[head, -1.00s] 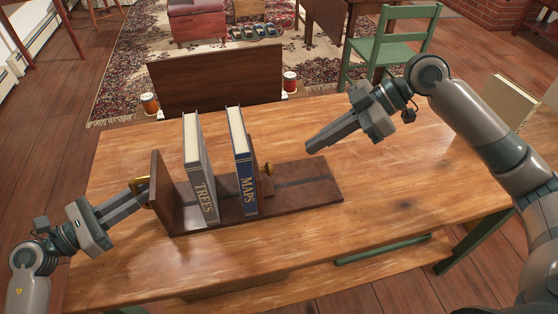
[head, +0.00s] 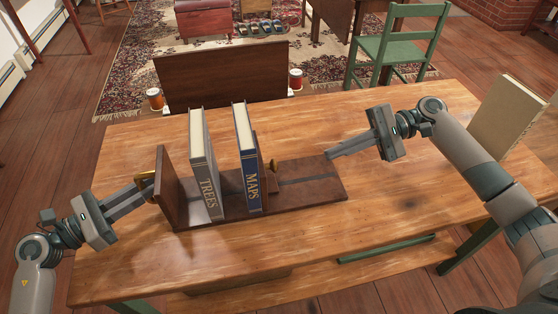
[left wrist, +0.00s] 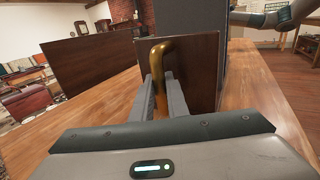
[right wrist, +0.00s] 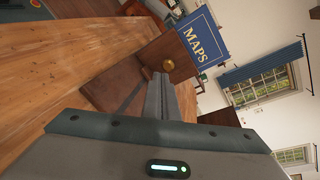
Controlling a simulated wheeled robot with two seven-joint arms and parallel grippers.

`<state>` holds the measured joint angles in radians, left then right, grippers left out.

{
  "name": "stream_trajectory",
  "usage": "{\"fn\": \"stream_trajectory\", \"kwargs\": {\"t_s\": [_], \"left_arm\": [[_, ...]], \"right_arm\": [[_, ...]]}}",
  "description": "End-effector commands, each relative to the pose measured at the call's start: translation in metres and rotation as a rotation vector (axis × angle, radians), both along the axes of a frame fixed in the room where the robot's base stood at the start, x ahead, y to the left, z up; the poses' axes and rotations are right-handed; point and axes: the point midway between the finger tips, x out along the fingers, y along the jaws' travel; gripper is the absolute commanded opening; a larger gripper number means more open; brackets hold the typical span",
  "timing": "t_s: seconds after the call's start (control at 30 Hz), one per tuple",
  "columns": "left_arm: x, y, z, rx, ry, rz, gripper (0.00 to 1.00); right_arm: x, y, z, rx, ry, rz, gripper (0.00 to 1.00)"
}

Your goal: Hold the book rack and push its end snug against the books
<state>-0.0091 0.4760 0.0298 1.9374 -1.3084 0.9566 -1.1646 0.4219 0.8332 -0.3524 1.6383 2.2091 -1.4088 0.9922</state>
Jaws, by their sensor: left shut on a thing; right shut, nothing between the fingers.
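The dark wooden book rack (head: 318,181) lies on the table, with a fixed end panel (head: 168,190) at its left. My left gripper (head: 147,188) is shut on the brass handle (left wrist: 160,60) of the left panel.
A beige book-like block (head: 505,115) stands at the table's right side. The table (head: 400,205) is clear in front and right of the rack.

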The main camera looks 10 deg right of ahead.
Motion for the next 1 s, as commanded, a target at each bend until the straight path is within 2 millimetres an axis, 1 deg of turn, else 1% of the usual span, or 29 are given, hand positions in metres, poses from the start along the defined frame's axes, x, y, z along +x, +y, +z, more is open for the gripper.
{"fn": "stream_trajectory", "kwargs": {"t_s": [0.03,0.2,0.3,0.4,0.5,0.6,1.0], "left_arm": [[0.000,0.000,0.000,0.000,0.000,0.000,0.00],[0.000,0.000,0.000,0.000,0.000,0.000,0.00],[0.000,0.000,0.000,0.000,0.000,0.000,0.00],[0.000,0.000,0.000,0.000,0.000,0.000,0.00],[0.000,0.000,0.000,0.000,0.000,0.000,0.00],[0.000,0.000,0.000,0.000,0.000,0.000,0.00],[0.000,0.000,0.000,0.000,0.000,0.000,0.00]], "right_arm": [[0.001,-0.004,-0.004,0.023,0.103,-0.028,0.00],[0.005,-0.017,-0.014,0.098,0.439,-0.104,0.00],[0.006,-0.024,-0.018,0.135,0.597,-0.134,0.00],[0.008,-0.029,-0.021,0.164,0.713,-0.153,0.00],[0.009,-0.033,-0.023,0.181,0.785,-0.161,0.00],[0.009,-0.034,-0.024,0.189,0.820,-0.166,0.00],[0.009,-0.034,-0.024,0.189,0.826,-0.166,0.00]]}}
